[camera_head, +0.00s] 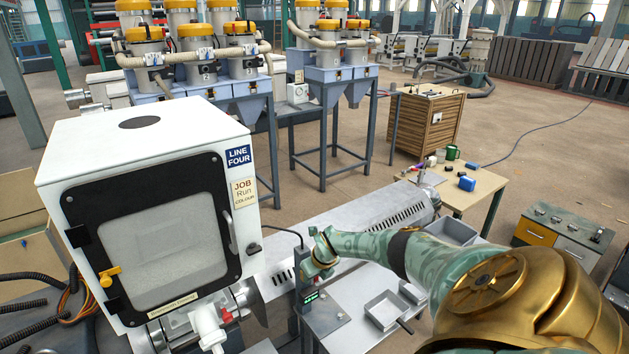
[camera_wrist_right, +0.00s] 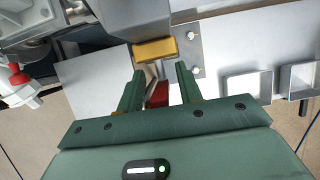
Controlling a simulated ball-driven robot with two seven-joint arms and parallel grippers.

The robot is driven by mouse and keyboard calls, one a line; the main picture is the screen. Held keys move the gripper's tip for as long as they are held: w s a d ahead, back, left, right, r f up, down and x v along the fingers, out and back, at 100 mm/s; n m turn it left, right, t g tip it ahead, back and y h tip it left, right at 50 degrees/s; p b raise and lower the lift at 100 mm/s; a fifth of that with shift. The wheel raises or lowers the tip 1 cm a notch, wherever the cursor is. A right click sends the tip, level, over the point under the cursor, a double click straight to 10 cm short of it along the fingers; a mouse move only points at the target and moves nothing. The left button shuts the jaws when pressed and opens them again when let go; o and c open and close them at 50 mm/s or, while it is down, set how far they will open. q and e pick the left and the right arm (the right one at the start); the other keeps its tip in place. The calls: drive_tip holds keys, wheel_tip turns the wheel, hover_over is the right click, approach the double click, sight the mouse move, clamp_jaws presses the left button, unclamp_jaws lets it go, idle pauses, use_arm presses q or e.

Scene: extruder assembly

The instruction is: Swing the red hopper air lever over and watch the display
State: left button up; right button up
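A small red lever (camera_wrist_right: 159,94) shows in the right wrist view, between the two fingers of my right gripper (camera_wrist_right: 160,77). The fingers are apart, with a visible gap beside the lever. A yellow block (camera_wrist_right: 155,49) sits just beyond the fingertips. In the head view my right gripper (camera_head: 312,268) is above a dark post with a small green-lit display (camera_head: 311,297); its digits are too small to read. The lever is hidden there by the gripper. My left gripper is in neither view.
A white cabinet (camera_head: 105,150) with a black-framed window stands at the left. A white valve with a red knob (camera_wrist_right: 18,76) is left in the wrist view. Metal trays (camera_head: 384,310) lie right of the display. A table (camera_head: 485,190) with a green mug stands behind.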

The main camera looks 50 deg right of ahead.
drive_tip(key=p+v, duration=0.4)
drive_tip(key=v, duration=1.2)
drive_tip(key=shift+s+r, duration=0.1)
drive_tip(key=shift+r, duration=0.05)
